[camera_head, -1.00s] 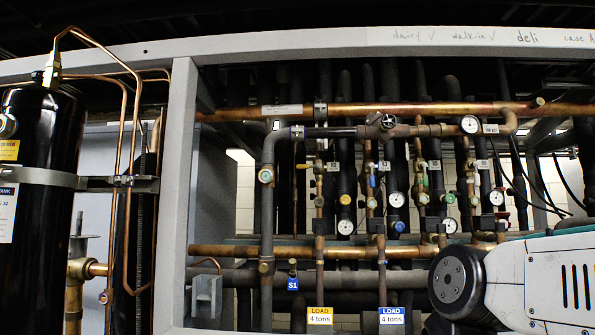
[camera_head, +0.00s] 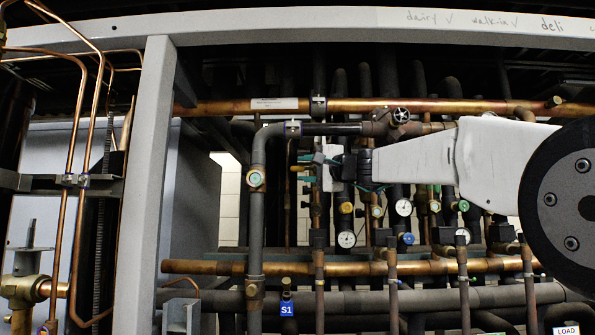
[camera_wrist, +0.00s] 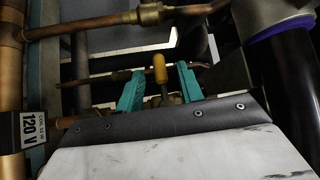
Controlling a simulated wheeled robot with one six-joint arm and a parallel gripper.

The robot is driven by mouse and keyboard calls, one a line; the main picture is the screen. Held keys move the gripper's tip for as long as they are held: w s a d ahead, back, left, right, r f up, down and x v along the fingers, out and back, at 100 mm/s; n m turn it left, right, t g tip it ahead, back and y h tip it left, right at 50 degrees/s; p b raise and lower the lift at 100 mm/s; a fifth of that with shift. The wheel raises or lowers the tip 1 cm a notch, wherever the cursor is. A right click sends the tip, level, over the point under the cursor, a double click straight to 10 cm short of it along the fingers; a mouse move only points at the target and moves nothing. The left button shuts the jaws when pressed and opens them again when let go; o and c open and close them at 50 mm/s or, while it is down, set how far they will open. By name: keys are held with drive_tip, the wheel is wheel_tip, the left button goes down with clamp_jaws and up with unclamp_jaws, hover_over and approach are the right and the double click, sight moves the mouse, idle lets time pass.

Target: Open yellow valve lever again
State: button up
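The yellow valve lever (camera_wrist: 160,68) shows in the wrist view as a short yellow handle on a thin stem. It stands between the two teal fingers of my gripper (camera_wrist: 160,76), seen end on or tilted. Dark gaps show on both sides of it, so the fingers are apart and not closed on it. In the head view my gripper (camera_head: 316,168) reaches left from the white arm, in front of the pipes left of the rack's middle.
A grey vertical pipe (camera_head: 256,215) with a round indicator stands just left of my gripper. A copper pipe (camera_head: 380,105) runs above it and another (camera_head: 200,267) below. Gauges (camera_head: 347,239) hang close below. In the wrist view a 120 V label (camera_wrist: 33,128) is at left.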

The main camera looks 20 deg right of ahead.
sight(300, 169)
drive_tip(key=shift+x, duration=1.9)
clamp_jaws()
